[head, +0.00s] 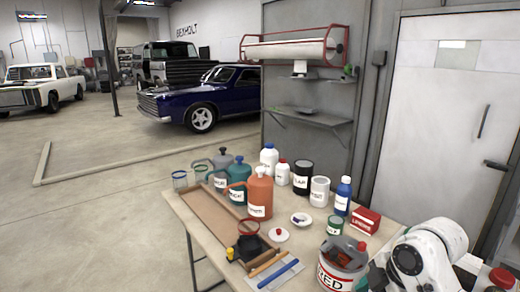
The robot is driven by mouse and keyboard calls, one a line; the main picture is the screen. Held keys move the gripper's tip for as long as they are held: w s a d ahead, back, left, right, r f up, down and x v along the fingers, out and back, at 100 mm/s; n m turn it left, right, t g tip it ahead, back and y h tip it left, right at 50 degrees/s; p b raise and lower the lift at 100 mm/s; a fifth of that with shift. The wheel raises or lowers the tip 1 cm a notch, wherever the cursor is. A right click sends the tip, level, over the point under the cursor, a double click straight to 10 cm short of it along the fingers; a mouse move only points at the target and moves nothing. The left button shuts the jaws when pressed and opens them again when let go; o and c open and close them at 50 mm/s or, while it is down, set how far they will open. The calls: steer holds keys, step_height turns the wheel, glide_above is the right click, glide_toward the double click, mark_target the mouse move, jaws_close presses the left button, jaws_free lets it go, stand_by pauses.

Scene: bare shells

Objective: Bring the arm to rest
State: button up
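My white arm (430,252) shows at the lower right, bent over the right end of the workbench (205,222). Its end runs out of the bottom of the head view, so my gripper is not seen and I cannot tell what it holds. The arm links stand just right of a large can labelled RED (335,280), which has dark and red items at its top. I cannot tell whether they touch.
A red box (366,220), blue bottle (343,195) and green tin (335,225) stand near the arm. An orange jug (260,198) and several other containers crowd the bench. A shallow wooden tray (190,203) lies left. Open floor (90,215) is left of the bench.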

steer(key=s+a+f+m, duration=0.3)
steer(key=s+f+m, duration=0.3)
steer(key=s+f, duration=0.15)
steer(key=s+a+f+m, duration=0.2)
steer(key=s+f+m, duration=0.35)
steer(key=s, duration=0.25)
steer(key=s+d+f+m+h, duration=0.1)
steer(key=s+d+f+m, duration=0.1)
steer(key=s, duration=0.7)
steer(key=s+d+f+m+g+h, duration=0.1)
steer(key=s+d+f+m+h, duration=0.1)
steer(key=s+d+m, duration=0.3)
steer(key=s+d+f, duration=0.1)
steer(key=s, duration=0.3)
steer(key=shift+s+d+g+h, duration=0.2)
steer(key=shift+d+g+h, duration=0.05)
steer(key=shift+g+h, duration=0.05)
steer(key=shift+f, duration=0.1)
